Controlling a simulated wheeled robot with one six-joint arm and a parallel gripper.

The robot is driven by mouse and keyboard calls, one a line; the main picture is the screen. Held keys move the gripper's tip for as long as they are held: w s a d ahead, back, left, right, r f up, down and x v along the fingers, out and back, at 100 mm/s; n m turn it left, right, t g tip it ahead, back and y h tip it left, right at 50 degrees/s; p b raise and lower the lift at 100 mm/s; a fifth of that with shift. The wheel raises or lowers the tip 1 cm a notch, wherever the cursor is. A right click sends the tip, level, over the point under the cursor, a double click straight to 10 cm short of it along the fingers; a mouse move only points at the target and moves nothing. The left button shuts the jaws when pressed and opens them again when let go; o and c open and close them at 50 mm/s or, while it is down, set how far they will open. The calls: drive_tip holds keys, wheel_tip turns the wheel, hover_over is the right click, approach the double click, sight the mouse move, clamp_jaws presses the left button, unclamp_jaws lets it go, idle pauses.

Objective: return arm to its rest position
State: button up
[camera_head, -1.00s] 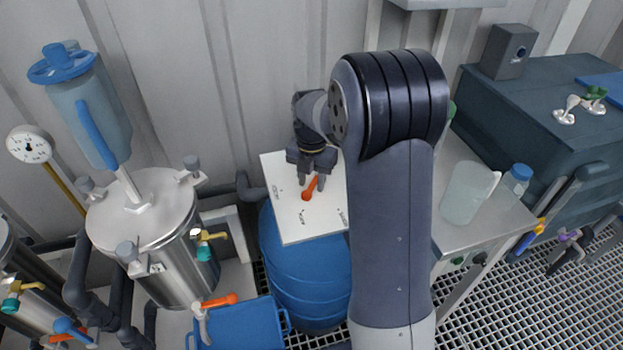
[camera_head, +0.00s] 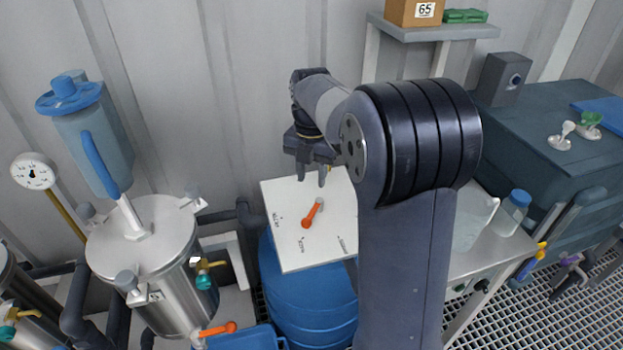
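My gripper (camera_head: 312,176) hangs at the end of my arm, fingers pointing down, above the far part of a white panel (camera_head: 287,254). The fingers are apart with nothing visible between them. An orange-handled valve lever (camera_head: 311,214) stands on the panel, below and apart from the fingertips. Small printed labels surround the lever. My arm's large dark elbow and grey link fill the centre right and hide part of the panel's right side and the bench.
A blue barrel (camera_head: 309,300) stands under the panel. A steel vessel (camera_head: 160,270) and a blue filter housing (camera_head: 93,140) are at left. A steel bench (camera_head: 492,248) with a jug (camera_head: 470,225) and bottle (camera_head: 511,212) is at right. A shelf (camera_head: 450,31) holds a box (camera_head: 414,10).

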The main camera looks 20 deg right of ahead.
sight(311, 213)
drive_tip(key=shift+f, duration=0.15)
wheel_tip(311, 213, down, 10)
drive_tip(key=shift+f+b, duration=0.1)
drive_tip(key=shift+b, duration=0.25)
drive_tip(key=shift+f, duration=0.25)
drive_tip(key=shift+r, duration=0.1)
